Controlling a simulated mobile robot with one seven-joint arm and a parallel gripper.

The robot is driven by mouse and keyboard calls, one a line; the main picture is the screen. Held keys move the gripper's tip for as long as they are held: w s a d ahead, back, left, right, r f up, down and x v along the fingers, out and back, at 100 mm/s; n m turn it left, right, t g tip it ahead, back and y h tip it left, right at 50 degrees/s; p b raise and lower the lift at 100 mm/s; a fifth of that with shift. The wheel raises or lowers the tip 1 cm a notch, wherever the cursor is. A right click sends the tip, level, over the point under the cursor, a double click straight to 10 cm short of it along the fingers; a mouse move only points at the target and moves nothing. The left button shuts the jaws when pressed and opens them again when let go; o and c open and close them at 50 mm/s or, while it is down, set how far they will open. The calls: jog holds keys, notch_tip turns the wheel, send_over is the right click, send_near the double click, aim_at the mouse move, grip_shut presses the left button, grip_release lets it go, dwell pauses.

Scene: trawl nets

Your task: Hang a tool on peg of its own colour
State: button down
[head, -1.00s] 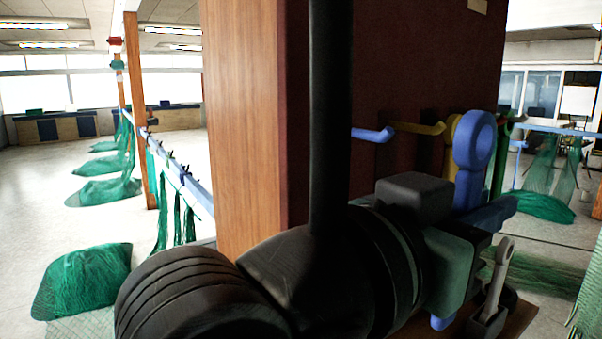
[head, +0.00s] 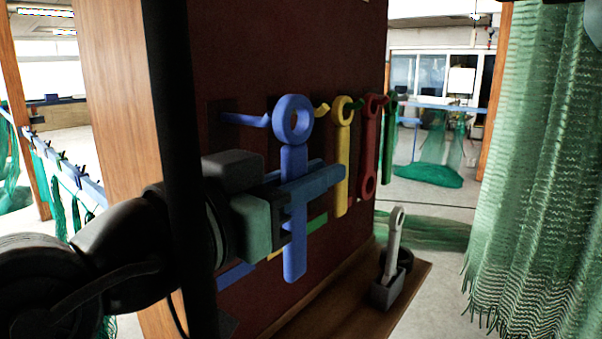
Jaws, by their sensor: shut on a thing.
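My gripper (head: 310,185) is shut on the handle of a blue tool (head: 294,250), a ring-ended wrench shape held upright in front of a dark red board (head: 250,60). The tool's ring is at the top. A blue peg (head: 243,119) sticks out from the board, and its upturned tip shows just left of the ring. I cannot tell whether they touch. A yellow tool (head: 342,165) hangs at the yellow peg (head: 322,109). A red tool (head: 369,150) and a green tool (head: 389,150) hang farther right.
A grey tool (head: 395,230) stands in a dark holder (head: 388,290) on a wooden ledge (head: 345,310) below the board. Coloured bars sit low on the board, partly hidden by my gripper. A green net (head: 540,150) hangs close on the right.

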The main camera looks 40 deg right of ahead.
jog(key=shift+w+a+f, duration=0.1)
jog(key=shift+w+f, duration=0.05)
jog(key=shift+w, duration=0.75)
jog(key=shift+w+a+f, duration=0.15)
jog(key=shift+w+f, duration=0.05)
jog(key=shift+w, duration=0.75)
jog(key=shift+w+a+f, duration=0.1)
jog(key=shift+w+f, duration=0.05)
jog(key=shift+w, duration=0.75)
jog(key=c, duration=0.8)
grip_release()
jog(key=shift+a+b, duration=0.15)
jog(key=shift+b, duration=0.15)
jog(key=a+b, duration=0.2)
jog(key=a, duration=0.2)
jog(key=s+a+b, duration=0.1)
jog(key=a, duration=0.3)
jog(key=s+a+b, duration=0.1)
jog(key=a+b, duration=0.1)
jog(key=a, duration=0.2)
jog(key=shift+a+b, duration=0.3)
jog(key=shift+b, duration=0.05)
